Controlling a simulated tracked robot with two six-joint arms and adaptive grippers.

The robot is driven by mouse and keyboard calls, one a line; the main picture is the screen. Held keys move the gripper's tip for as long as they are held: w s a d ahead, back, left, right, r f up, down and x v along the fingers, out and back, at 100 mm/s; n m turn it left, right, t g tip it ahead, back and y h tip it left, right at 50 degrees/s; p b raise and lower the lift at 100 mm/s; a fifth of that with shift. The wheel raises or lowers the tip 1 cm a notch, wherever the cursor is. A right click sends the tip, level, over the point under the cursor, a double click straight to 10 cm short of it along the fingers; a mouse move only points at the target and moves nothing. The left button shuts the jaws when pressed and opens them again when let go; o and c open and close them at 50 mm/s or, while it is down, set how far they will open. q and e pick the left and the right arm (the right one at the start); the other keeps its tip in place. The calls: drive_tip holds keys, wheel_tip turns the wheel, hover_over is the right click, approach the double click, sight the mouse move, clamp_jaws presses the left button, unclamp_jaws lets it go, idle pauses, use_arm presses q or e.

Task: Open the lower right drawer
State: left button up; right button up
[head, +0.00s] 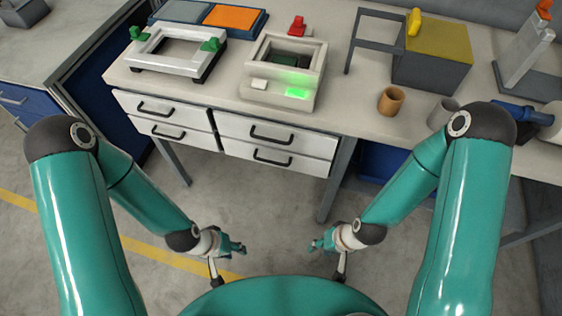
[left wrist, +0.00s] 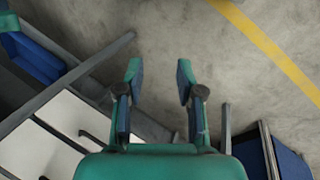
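The lower right drawer (head: 300,163) is in the head view, under the workbench's front edge. It has a white front with a dark bar handle (head: 272,159) and looks closed, flush with the drawer above it. My left gripper (head: 238,247) is low over the floor in front of the bench, apart from the drawers. In the left wrist view (left wrist: 159,68) its two fingers stand apart with nothing between them. My right gripper (head: 317,244) is to the right at similar height, also away from the drawers; its fingers look apart and empty.
The upper right drawer (head: 310,142), upper left drawer (head: 185,113) and lower left drawer (head: 195,137) look closed. A bench leg (head: 332,185) stands right of the drawers. The bench carries a device with a green light (head: 297,93) and a brown cup (head: 391,100). Floor before the drawers is clear.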

use_arm(q)
drive_tip(key=n+t+b, duration=1.2)
drive_tip(key=t+b, duration=0.2)
drive_tip(key=b, duration=2.2)
approach(272, 162)
drive_tip(key=shift+h, duration=0.4)
drive_tip(key=shift+a+f+b+x, duration=0.15)
drive_tip(key=shift+b+x, duration=0.25)
drive_tip(key=shift+x, duration=1.35)
drive_tip(key=shift+a+f+b+x, duration=0.1)
drive_tip(key=shift+b+x, duration=0.3)
drive_tip(key=shift+x, duration=1.3)
drive_tip(key=shift+a+f+b+x, duration=0.15)
drive_tip(key=shift+b+x, duration=0.25)
drive_tip(key=shift+x, duration=1.35)
drive_tip(key=shift+c, duration=0.2)
